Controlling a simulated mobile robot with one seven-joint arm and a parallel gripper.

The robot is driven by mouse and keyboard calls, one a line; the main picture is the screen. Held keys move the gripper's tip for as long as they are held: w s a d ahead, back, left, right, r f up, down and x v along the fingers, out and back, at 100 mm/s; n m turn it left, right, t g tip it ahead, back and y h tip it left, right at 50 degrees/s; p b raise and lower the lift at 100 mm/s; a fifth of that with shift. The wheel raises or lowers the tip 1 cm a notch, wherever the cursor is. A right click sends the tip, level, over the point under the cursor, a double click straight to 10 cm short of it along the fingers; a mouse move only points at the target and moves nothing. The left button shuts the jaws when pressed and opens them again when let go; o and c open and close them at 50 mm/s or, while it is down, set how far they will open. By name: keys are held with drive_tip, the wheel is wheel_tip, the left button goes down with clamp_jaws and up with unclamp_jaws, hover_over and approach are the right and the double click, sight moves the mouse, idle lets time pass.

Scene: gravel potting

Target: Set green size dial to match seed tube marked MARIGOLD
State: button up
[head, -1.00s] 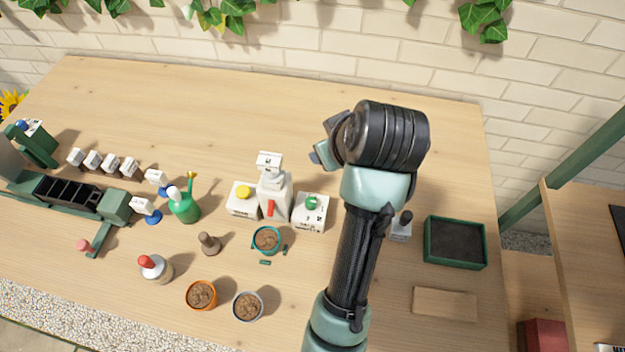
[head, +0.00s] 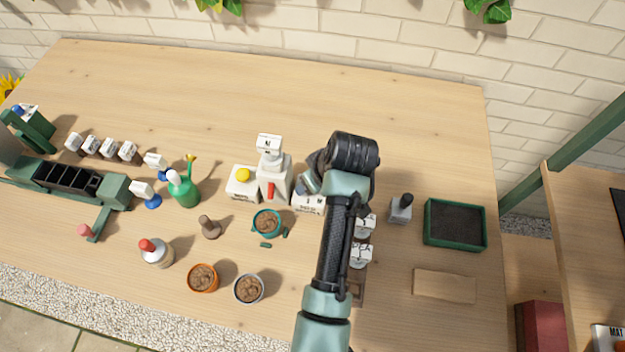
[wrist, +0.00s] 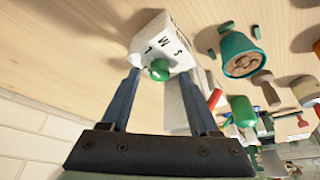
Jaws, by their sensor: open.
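The green size dial (wrist: 159,70) is on top of a white box (wrist: 160,42) with black letters around it. In the wrist view the dial sits between the fingertips of my gripper (wrist: 160,82), which is open, one finger on each side. I cannot tell whether the fingers touch it. In the head view my gripper (head: 308,184) is over the white box (head: 309,205) and hides the dial. Small white labelled tags (head: 361,256) stand beside my forearm, partly hidden; their words are too small to read, so I cannot pick out MARIGOLD.
A white dispenser with a red lever (head: 273,180) stands just left of the dial box, and a white box with a yellow knob (head: 242,182) beyond it. A teal pot of soil (head: 267,222) is in front. A green tray (head: 455,243) is at right. The back of the table is clear.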

drive_tip(key=shift+w+a+f, duration=0.1)
drive_tip(key=shift+w+f, duration=0.1)
drive_tip(key=shift+f, duration=0.3)
clamp_jaws()
drive_tip(key=shift+r, duration=0.1)
drive_tip(key=m+p, duration=0.1)
drive_tip(key=m+h+p, duration=0.1)
drive_tip(key=m+p, duration=0.1)
drive_tip(key=shift+s+a+r+m+t, duration=0.1)
drive_tip(key=shift+a+r+m+t, duration=0.05)
drive_tip(key=shift+m+t, duration=0.15)
drive_tip(key=m+h+p, duration=0.1)
drive_tip(key=m, duration=0.1)
drive_tip(key=m+h+p, duration=0.1)
drive_tip(key=m+p, duration=0.1)
drive_tip(key=m, duration=0.1)
drive_tip(key=shift+a+f, duration=0.1)
drive_tip(key=shift+f, duration=0.1)
idle(0.4)
